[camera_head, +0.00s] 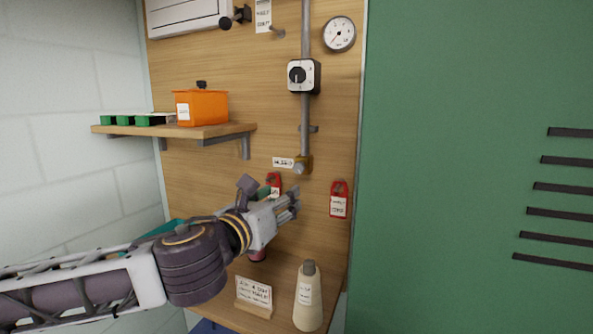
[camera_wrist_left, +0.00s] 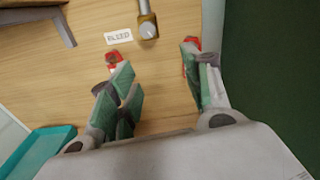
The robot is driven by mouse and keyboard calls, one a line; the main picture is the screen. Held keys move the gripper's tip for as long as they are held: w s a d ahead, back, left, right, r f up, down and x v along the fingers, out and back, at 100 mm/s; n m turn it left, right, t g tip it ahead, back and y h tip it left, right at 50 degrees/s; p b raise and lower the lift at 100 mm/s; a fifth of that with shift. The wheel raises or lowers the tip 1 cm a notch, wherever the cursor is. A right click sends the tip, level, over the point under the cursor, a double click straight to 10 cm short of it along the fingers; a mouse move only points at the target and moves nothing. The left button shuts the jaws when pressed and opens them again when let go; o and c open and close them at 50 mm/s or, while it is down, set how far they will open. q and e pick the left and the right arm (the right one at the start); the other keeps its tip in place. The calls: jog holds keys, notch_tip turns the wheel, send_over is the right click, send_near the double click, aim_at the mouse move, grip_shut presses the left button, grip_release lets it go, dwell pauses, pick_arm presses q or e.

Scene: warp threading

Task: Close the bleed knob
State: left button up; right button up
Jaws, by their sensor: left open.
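The bleed knob (camera_head: 299,167) is a small grey knob on a brass fitting at the bottom end of the vertical pipe. It also shows in the left wrist view (camera_wrist_left: 147,30), beyond and above my fingers. A white label (camera_wrist_left: 118,38) reading "BLEED" is on the board to its left. My left gripper (camera_head: 292,204) is open, below the knob and apart from it. In the left wrist view its green-padded fingers (camera_wrist_left: 160,95) are spread with nothing between them. My right gripper is not in view.
Red tags (camera_head: 339,199) hang on the board right of the gripper, another partly behind it. A beige bottle (camera_head: 308,297) and sign (camera_head: 254,297) stand below. A shelf (camera_head: 215,132) with an orange pot (camera_head: 202,107) is upper left. A green cabinet (camera_head: 470,110) bounds the right.

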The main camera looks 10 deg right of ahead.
aim_at(298, 169)
pick_arm(q)
jog(key=shift+w+a+r+m+t, duration=0.15)
jog(key=shift+w+a+r+m, duration=0.15)
jog(key=shift+r+m, duration=0.3)
jog(key=shift+w+a+r+m+t, duration=0.15)
jog(key=shift+a+r+m, duration=0.2)
jog(key=shift+r+m, duration=0.25)
jog(key=shift+w+d+r, duration=0.1)
jog(key=shift+p+x, duration=1.8)
jog(key=shift+x, duration=4.95)
jog(key=shift+c, duration=0.2)
jog(key=c, duration=1)
